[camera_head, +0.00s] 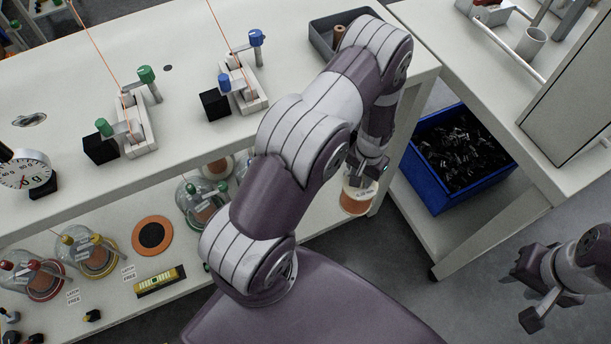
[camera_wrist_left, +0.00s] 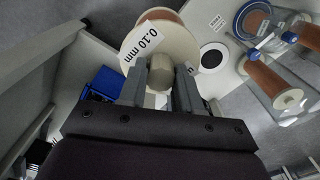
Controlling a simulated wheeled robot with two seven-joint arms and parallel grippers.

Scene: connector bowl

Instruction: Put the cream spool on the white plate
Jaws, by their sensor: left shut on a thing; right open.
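My left gripper (camera_head: 366,178) is shut on the cream spool (camera_head: 357,198) and holds it near the right end of the lower shelf. In the left wrist view the cream spool (camera_wrist_left: 160,45) fills the space at the fingertips, with a "0.10 mm" label on its flange. What seems to be the white plate (camera_wrist_left: 213,57), a round disc with a dark centre, lies on the shelf beside the spool, apart from it. In the head view it is hidden, probably behind my left arm. My right gripper (camera_head: 541,300) is open and empty at the lower right, over the floor.
An orange disc with a black centre (camera_head: 152,235) lies on the lower shelf (camera_head: 110,205). Several glass-domed spools stand along that shelf. A blue bin (camera_head: 437,196) of black parts sits to the right. A grey tray (camera_head: 322,42) is on the upper bench.

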